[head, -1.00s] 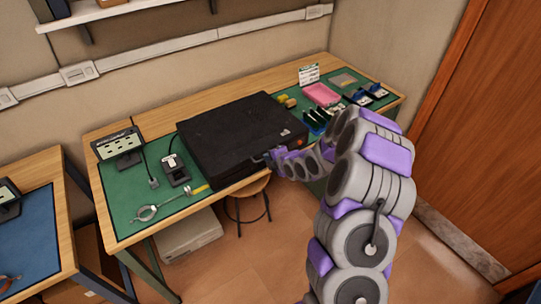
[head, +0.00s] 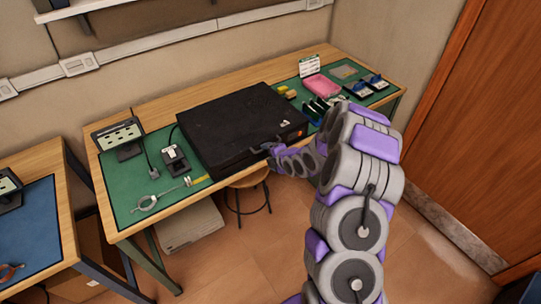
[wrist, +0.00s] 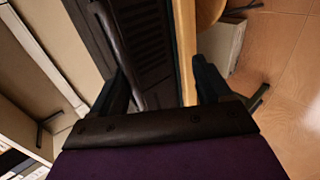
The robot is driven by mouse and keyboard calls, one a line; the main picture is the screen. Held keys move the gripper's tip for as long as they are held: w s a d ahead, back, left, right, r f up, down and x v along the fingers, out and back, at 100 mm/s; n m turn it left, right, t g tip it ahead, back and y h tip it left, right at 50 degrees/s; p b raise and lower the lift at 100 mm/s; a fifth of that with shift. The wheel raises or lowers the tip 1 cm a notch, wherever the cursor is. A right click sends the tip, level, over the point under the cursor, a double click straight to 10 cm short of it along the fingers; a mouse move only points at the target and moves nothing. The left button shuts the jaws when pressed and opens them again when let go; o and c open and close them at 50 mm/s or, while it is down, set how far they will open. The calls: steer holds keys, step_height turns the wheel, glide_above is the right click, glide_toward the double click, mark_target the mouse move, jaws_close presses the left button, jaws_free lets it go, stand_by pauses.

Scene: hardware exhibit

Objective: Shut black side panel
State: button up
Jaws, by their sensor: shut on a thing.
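A black computer case (head: 240,125) lies flat on the green-matted workbench, with its broad black side panel (head: 235,115) facing up. The panel looks level with the case in the head view; a gap cannot be made out. My gripper (head: 265,147) is at the case's front edge, right of its middle. In the wrist view, my gripper (wrist: 163,88) has its dark fingers either side of the bench edge and a vented black face of the case (wrist: 150,45). A dark bar-like panel edge (wrist: 118,50) runs to the left finger. The exact contact is hard to see.
A small display (head: 120,138), a black device (head: 174,158) and a looped strap (head: 147,202) lie left of the case. A pink tray (head: 321,86) and small parts lie right. A stool (head: 247,180) stands under the bench's front edge (head: 150,229).

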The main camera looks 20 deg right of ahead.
steer(key=shift+s+a+f, duration=0.1)
steer(key=shift+f, duration=0.1)
steer(key=shift+c, duration=1.1)
steer(key=shift+r, duration=0.1)
steer(key=p+v, duration=0.3)
steer(key=v, duration=1.3)
steer(key=shift+s+r, duration=0.1)
steer(key=shift+r, duration=0.35)
steer(key=shift+c, duration=0.6)
steer(key=shift+s+d+r, duration=0.15)
steer(key=shift+s+d, duration=0.05)
steer(key=shift+d, duration=0.1)
